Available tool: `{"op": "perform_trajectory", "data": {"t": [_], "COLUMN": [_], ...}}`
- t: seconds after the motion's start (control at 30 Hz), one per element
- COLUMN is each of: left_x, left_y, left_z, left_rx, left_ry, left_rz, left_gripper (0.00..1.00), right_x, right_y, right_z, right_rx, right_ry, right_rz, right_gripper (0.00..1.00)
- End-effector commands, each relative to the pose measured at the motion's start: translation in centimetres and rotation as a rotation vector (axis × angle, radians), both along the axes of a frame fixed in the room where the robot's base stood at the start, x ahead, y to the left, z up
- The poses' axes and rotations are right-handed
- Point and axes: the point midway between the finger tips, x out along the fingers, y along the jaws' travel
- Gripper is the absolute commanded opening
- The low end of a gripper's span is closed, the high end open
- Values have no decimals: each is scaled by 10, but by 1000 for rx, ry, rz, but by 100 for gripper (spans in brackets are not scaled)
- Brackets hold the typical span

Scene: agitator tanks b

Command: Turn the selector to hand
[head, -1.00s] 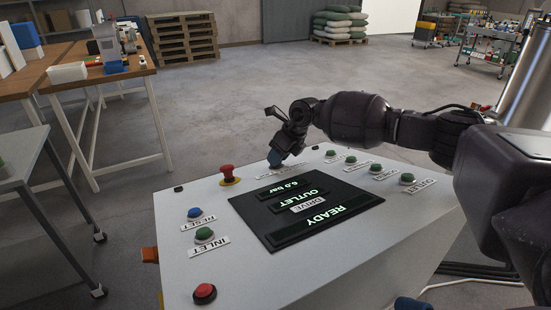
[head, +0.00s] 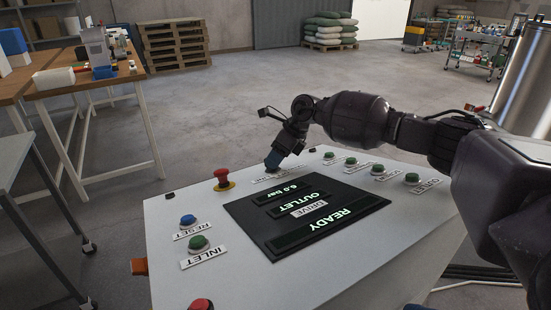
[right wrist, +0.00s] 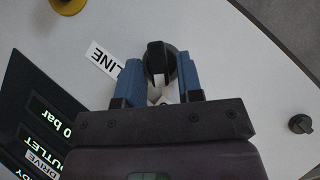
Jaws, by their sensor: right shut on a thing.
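The selector is a black knob (right wrist: 157,58) on the pale control panel (head: 180,262), seen in the right wrist view with its ridge pointing up the picture. My right gripper (right wrist: 160,80) has its blue fingers on either side of the knob and is shut on it. In the head view my right gripper (head: 272,163) reaches down to the panel's far edge and hides most of the knob. A white label ending in LINE (right wrist: 106,60) lies beside it; the other position words are hidden or unreadable. My left gripper is not in view.
A red mushroom button (head: 222,175) on a yellow base stands left of the gripper. A dark display (head: 305,212) reads READY, OUTLET and 6.0 bar. A row of green buttons (head: 351,162) lies to the right. Blue RESET (head: 188,220) and green INLET (head: 198,243) buttons are near left.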

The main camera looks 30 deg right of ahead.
Motion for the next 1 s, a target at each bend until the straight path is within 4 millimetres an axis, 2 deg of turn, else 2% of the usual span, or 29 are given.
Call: {"op": "perform_trajectory", "data": {"t": [0.07,0.1,0.13,0.4,0.53,1.0], "left_x": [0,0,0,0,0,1], "left_y": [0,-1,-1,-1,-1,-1], "left_z": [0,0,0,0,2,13], "left_rx": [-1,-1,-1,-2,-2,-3], "left_ry": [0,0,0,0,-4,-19], "left_rz": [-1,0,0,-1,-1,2], "left_gripper": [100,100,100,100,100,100], "right_x": [0,0,0,0,-2,-19], "right_y": [1,1,1,0,-4,-39], "right_z": [-2,-2,-2,0,8,76], "right_rx": [1,1,1,0,-1,-1], "right_ry": [1,1,1,0,-2,-2], "right_rz": [2,2,2,0,0,1], "right_gripper": [10,40,43,43,43,43]}}
